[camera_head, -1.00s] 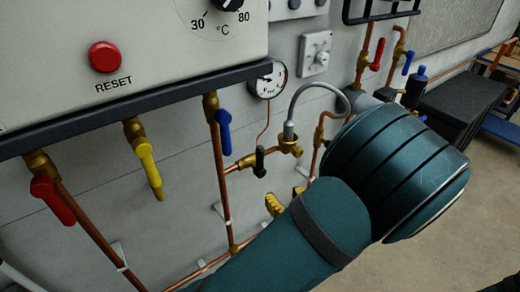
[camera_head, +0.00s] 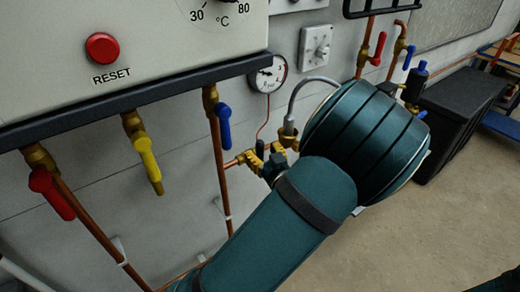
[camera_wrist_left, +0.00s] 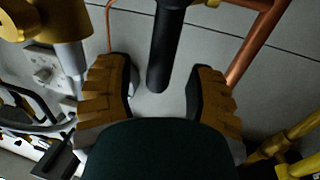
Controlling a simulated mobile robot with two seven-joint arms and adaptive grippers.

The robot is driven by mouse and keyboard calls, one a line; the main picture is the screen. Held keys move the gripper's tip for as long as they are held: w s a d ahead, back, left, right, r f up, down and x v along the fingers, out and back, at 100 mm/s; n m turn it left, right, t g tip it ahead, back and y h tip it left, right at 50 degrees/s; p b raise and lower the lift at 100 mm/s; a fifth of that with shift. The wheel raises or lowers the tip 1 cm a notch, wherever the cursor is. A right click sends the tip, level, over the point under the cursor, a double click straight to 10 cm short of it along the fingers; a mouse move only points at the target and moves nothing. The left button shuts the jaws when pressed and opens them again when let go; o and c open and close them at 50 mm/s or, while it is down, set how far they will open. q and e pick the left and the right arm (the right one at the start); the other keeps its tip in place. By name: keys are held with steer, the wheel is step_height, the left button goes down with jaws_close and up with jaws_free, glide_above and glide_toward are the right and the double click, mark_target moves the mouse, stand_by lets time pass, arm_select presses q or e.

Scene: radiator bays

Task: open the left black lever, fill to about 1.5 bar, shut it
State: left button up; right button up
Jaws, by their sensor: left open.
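The left black lever (camera_wrist_left: 165,45) hangs between the two fingers of my left gripper (camera_wrist_left: 161,78) in the left wrist view. The fingers are open, with a gap on each side of the lever. In the head view my left gripper (camera_head: 262,157) is at the brass valve on the copper pipe, and its yellow-brown fingers mostly cover the lever. The round white pressure gauge (camera_head: 268,74) is above it, with a dark needle too small to read surely. My right gripper is not in view.
A grey hose (camera_head: 300,92) curves up beside the valve, close to my arm. A blue lever (camera_head: 223,125), a yellow lever (camera_head: 149,163) and a red lever (camera_head: 50,192) hang to the left. A black box (camera_head: 458,110) stands at the right.

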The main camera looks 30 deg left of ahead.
arm_select(q)
steer(key=shift+x, duration=1.05)
jaws_close()
